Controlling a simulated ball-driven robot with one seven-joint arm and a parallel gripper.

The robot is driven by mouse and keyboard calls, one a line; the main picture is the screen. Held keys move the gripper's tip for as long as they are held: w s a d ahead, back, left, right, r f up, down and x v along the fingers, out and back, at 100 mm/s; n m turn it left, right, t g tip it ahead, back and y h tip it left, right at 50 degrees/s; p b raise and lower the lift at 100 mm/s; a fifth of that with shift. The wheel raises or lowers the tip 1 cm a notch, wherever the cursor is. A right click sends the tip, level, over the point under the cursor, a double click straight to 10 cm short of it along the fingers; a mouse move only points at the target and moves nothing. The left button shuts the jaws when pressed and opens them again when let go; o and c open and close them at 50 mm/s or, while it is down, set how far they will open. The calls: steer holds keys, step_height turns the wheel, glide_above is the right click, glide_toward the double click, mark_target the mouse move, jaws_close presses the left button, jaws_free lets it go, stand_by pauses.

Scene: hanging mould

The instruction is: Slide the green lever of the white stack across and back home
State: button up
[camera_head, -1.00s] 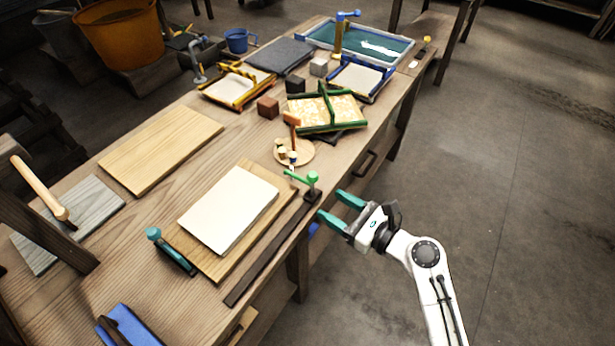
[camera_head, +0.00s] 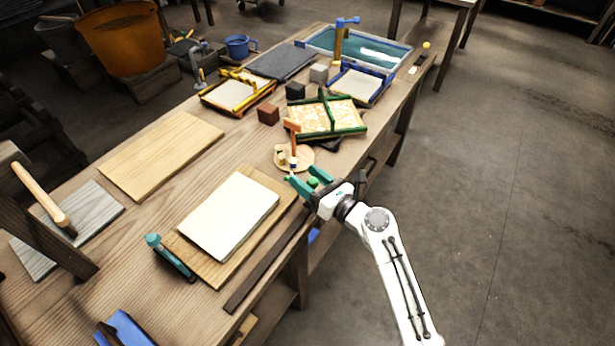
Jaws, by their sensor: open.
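The white stack (camera_head: 228,216) lies on a wooden board at the front of the bench. A dark rail (camera_head: 265,268) runs along its right side, near the bench edge. The green lever's round knob (camera_head: 313,182) shows at the far end of this rail; its arm and base are mostly hidden behind my gripper. My gripper (camera_head: 303,178) is open, with its teal fingers pointing left over the bench edge. In the picture the knob lies between the two fingers. I cannot tell whether either finger touches it.
A round wooden disc (camera_head: 305,158) with small pieces and an orange-headed tool stands just beyond my fingertips. A green-framed mould (camera_head: 328,118) lies farther back. A teal-knobbed clamp (camera_head: 170,258) sits left of the stack. The floor right of the bench is open.

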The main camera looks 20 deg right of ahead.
steer(key=shift+w+a, duration=0.1)
steer(key=shift+w, duration=0.1)
jaws_close()
stand_by(0.5)
